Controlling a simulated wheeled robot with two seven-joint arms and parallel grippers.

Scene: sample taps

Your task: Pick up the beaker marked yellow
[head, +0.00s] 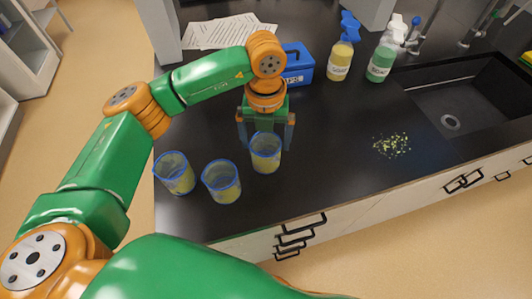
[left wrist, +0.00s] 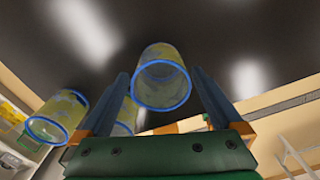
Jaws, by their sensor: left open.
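Three clear beakers with blue rims and yellowish patches stand on the black counter; I cannot read which one is marked yellow. The right beaker (head: 265,155) is at my left gripper (head: 265,142), which is open. In the left wrist view this beaker (left wrist: 161,82) shows between the two spread fingers (left wrist: 160,76), with no clear contact. The middle beaker (head: 222,184) and the left beaker (head: 176,175) stand nearer the counter's front left. The other two also show in the left wrist view, one at the far left (left wrist: 58,116) and one partly hidden behind a finger (left wrist: 126,117). My right gripper is out of view.
A blue box (head: 296,66), a yellow soap bottle (head: 340,60) and a green bottle (head: 380,64) stand at the back. Papers (head: 225,31) lie back left. Yellow-green crumbs (head: 391,145) lie before the sink (head: 470,105).

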